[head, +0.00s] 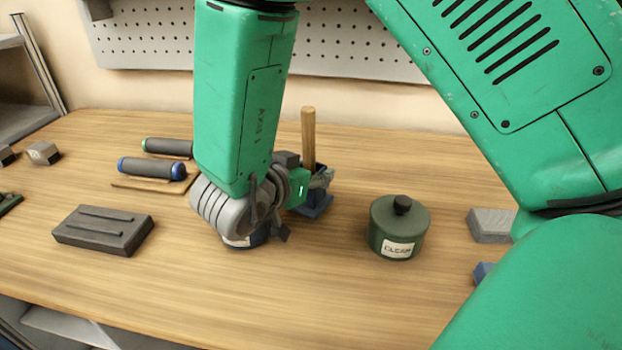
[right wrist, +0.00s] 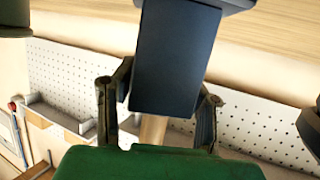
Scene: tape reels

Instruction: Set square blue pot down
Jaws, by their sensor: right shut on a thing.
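The square blue pot (head: 316,208) stands upright right of the middle of the table in the head view, partly hidden behind my right gripper (head: 318,183). A wooden handle (head: 308,138) rises from it. In the right wrist view the pot (right wrist: 172,65) is a dark blue block between the two fingers of my right gripper (right wrist: 160,108), which is shut on it. The pot's bottom is at or very near the table top; I cannot tell whether it touches. My left gripper is not in view.
A green lidded pot (head: 397,230) stands to the right. A grey block (head: 490,226) lies farther right, a dark slab (head: 103,231) and blue-ended roller (head: 150,168) left. The table (head: 330,285) is clear in front.

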